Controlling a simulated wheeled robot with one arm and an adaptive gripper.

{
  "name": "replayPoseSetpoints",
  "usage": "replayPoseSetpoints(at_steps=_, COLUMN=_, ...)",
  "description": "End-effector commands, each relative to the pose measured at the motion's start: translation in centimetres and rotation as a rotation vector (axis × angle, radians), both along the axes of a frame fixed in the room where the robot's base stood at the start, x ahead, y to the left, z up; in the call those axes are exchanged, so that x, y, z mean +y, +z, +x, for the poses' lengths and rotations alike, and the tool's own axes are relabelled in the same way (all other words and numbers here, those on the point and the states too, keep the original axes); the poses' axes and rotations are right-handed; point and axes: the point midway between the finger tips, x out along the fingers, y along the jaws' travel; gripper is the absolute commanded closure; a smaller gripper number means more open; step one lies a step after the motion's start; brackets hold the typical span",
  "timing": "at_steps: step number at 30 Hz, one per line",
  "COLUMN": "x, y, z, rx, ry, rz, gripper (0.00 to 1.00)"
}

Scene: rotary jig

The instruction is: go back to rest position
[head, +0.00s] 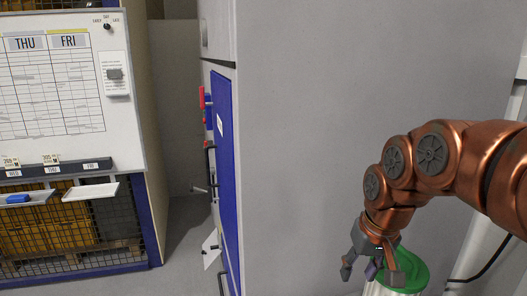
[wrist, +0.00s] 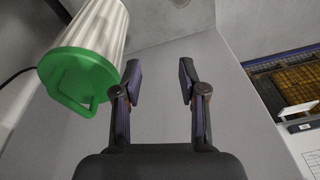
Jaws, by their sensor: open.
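My gripper (head: 374,268) is at the lower right in the head view, at the end of my bent copper-coloured arm, pointing down. In the wrist view my gripper (wrist: 160,88) has its two dark fingers apart with nothing between them. It hangs in front of a plain grey cabinet side. In the head view it overlaps part of a white ribbed bin with a green lid (head: 412,272). The bin also shows at the upper left of the wrist view (wrist: 80,75), beside the left finger; I cannot tell whether they touch.
A whiteboard schedule (head: 60,85) stands at the left, with small trays (head: 90,191) below it and a mesh-fronted rack (head: 60,235). A blue cabinet door (head: 226,170) with handles is in the middle. A gap of floor (head: 185,240) lies between them. A black cable (head: 480,268) runs at the right.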

Motion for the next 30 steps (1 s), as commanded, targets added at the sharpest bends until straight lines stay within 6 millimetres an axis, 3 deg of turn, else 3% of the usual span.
replayPoseSetpoints(at_steps=9, x=1.2, y=-2.8, z=-10.2, rx=0.145, ry=0.036, rz=-0.042, gripper=0.58)
replayPoseSetpoints(at_steps=18, x=1.1, y=-5.8, z=-19.3, rx=0.277, ry=0.022, rz=-0.064, gripper=0.58)
replayPoseSetpoints(at_steps=24, x=0.9, y=-7.0, z=-22.7, rx=0.329, ry=0.004, rz=-0.066, gripper=0.58)
replayPoseSetpoints(at_steps=30, x=0.9, y=-7.3, z=-23.4, rx=0.337, ry=0.001, rz=-0.067, gripper=0.58)
